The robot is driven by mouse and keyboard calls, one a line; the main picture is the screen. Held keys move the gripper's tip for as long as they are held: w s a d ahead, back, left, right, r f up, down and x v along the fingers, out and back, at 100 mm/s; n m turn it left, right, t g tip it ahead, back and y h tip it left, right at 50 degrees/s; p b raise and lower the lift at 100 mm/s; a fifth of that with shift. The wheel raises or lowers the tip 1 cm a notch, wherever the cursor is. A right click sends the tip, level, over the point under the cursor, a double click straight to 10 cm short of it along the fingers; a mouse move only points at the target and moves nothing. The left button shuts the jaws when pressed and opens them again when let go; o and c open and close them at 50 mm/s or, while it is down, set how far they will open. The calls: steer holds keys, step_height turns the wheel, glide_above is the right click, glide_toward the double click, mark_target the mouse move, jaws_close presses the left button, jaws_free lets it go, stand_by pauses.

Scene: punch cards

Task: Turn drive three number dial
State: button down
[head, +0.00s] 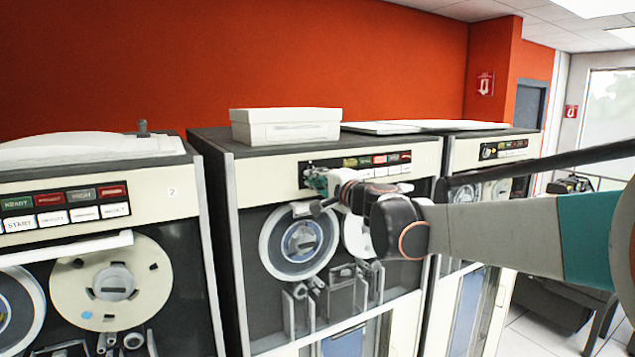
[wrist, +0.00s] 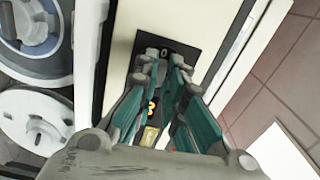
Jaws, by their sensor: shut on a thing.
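The drive three number dial (wrist: 164,53) is at the end of the dark control strip on the middle tape drive (head: 228,210). It is mostly hidden between my fingertips, and its number cannot be read. My gripper (head: 316,180) reaches in from the right in the head view, at the left end of that strip. In the wrist view the teal fingers of my gripper (wrist: 163,62) point at the black panel and are shut on the dial.
Another tape drive (head: 180,190), marked 2, stands at left. A further drive (head: 465,155) stands at right behind my arm. A white box (head: 285,131) lies on top of the middle drive. Tape reels (head: 299,241) sit below the control strip.

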steer(key=shift+m+b, duration=0.5)
steer(key=shift+m, duration=1.6)
steer(key=c, duration=1.7)
jaws_free()
steer(key=shift+s, duration=0.1)
steer(key=v, duration=1.1)
steer(key=shift+s+d, duration=0.3)
